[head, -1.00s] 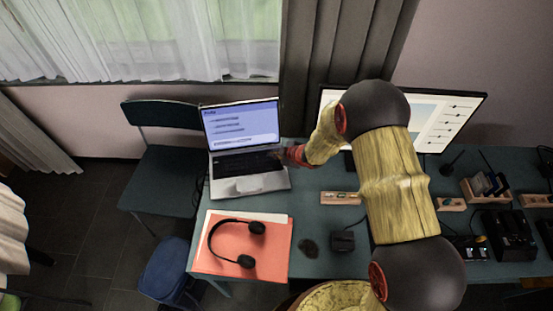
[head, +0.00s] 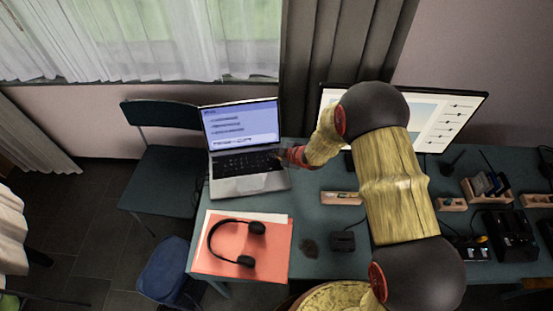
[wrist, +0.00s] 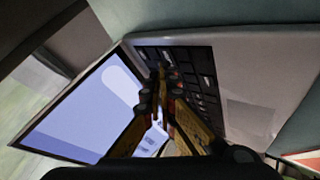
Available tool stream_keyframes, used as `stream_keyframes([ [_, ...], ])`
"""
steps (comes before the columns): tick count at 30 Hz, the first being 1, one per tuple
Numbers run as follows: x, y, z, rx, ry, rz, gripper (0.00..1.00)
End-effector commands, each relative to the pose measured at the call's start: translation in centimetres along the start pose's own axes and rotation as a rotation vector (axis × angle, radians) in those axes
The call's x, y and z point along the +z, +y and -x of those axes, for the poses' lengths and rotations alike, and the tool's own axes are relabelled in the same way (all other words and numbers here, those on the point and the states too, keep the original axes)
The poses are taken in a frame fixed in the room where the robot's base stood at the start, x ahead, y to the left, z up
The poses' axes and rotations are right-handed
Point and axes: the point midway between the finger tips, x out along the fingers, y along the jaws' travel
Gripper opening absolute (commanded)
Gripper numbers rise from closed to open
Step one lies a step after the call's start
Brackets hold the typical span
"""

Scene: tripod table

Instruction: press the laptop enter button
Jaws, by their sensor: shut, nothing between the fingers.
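An open silver laptop (head: 250,186) stands on the table, its lit screen (head: 240,125) showing lines of text. Its dark keyboard (head: 245,163) also shows in the wrist view (wrist: 203,72). My gripper (head: 284,155) is at the right end of the keyboard, close to the screen hinge. In the wrist view my gripper (wrist: 163,78) is shut and empty, with its fingertips over the keys. The fingers hide some keys, and I cannot make out the enter button. I cannot tell whether the tips touch a key.
Black headphones (head: 236,243) lie on an orange folder (head: 270,262) in front of the laptop. A monitor (head: 450,115) stands behind my arm. A small black box (head: 342,241) and wooden holders (head: 341,198) are on the table (head: 315,220) to the right.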

Motion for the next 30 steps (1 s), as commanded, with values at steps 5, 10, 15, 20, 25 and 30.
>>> stream_keyframes([
  [5,0.13,-0.13,-0.17,0.000,0.000,0.000,0.00],
  [10,0.22,-0.23,-0.30,0.000,0.000,0.000,0.00],
  [15,0.32,-0.33,-0.43,0.000,0.000,0.000,0.00],
  [20,0.30,-0.31,-0.39,0.000,0.000,0.000,0.00],
  [25,0.25,-0.26,-0.32,0.000,0.000,0.000,0.00],
  [30,-0.13,0.12,0.20,0.000,0.000,0.000,0.00],
])
